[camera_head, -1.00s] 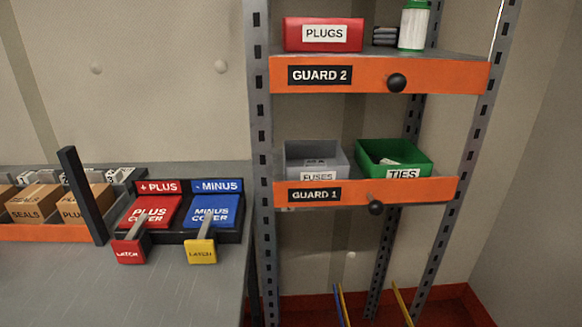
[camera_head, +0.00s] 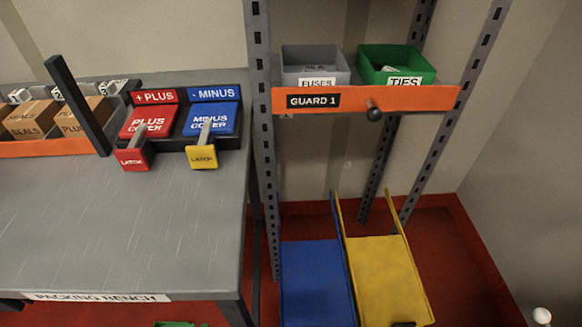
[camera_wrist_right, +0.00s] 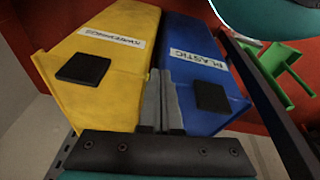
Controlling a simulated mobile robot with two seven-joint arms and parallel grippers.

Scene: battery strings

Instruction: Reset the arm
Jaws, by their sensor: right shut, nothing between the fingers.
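My right gripper (camera_wrist_right: 160,85) shows in the right wrist view, its two grey fingers together with nothing between them. It is over or in front of a yellow bin (camera_wrist_right: 125,35) and a blue bin (camera_wrist_right: 185,45) labelled PLASTIC; the gap between is hard to judge. Neither gripper shows in the head view, and my left gripper is in no view.
In the head view, the blue bin (camera_head: 315,280) and yellow bin (camera_head: 385,275) stand below the orange-edged GUARD 1 shelf (camera_head: 425,100). The grey packing bench (camera_head: 120,230) is at left, with PLUS COVER (camera_head: 148,121) and MINUS COVER (camera_head: 210,118). A green object (camera_wrist_right: 285,70) lies right.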

